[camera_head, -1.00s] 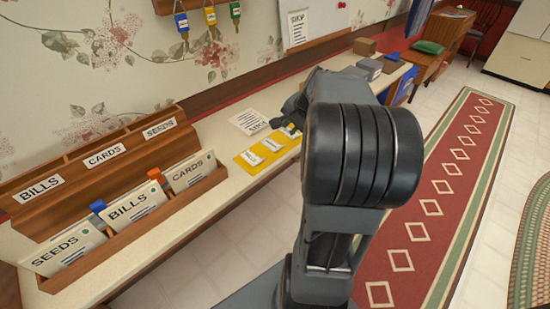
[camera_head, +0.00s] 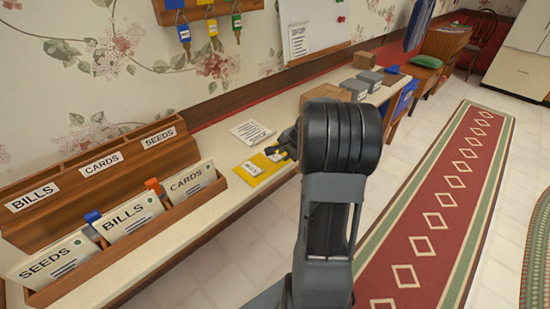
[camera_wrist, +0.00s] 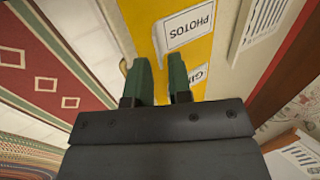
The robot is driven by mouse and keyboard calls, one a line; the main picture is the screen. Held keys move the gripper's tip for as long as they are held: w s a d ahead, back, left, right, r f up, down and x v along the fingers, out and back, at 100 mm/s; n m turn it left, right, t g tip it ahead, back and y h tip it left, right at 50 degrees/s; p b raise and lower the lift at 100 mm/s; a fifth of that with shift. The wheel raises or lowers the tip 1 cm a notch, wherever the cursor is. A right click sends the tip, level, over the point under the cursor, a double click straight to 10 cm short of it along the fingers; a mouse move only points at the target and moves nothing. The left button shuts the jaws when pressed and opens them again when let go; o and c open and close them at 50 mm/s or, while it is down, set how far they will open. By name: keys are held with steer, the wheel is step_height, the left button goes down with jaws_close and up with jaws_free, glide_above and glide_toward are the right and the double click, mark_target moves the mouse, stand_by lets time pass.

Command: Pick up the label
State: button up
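A white label reading PHOTOS (camera_wrist: 190,27) lies on a yellow mat (camera_wrist: 150,30) in the wrist view. A second white label (camera_wrist: 198,76), partly hidden by my gripper, begins with "GI". In the head view the yellow mat (camera_head: 262,177) lies on the counter, with a small label (camera_head: 251,168) on it. My gripper (camera_wrist: 162,62) has two green fingers with a gap between them. In the head view my arm hides most of the gripper.
A wooden rack (camera_head: 100,215) of SEEDS, BILLS and CARDS envelopes stands at the counter's near end. A printed sheet (camera_head: 252,132) lies behind the mat. Grey boxes (camera_head: 365,82) and a cardboard box (camera_head: 325,93) stand farther along. A red runner rug (camera_head: 445,200) lies on the floor.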

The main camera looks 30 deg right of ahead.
steer(key=shift+x, duration=1.2)
jaws_close()
steer(key=shift+r, duration=0.1)
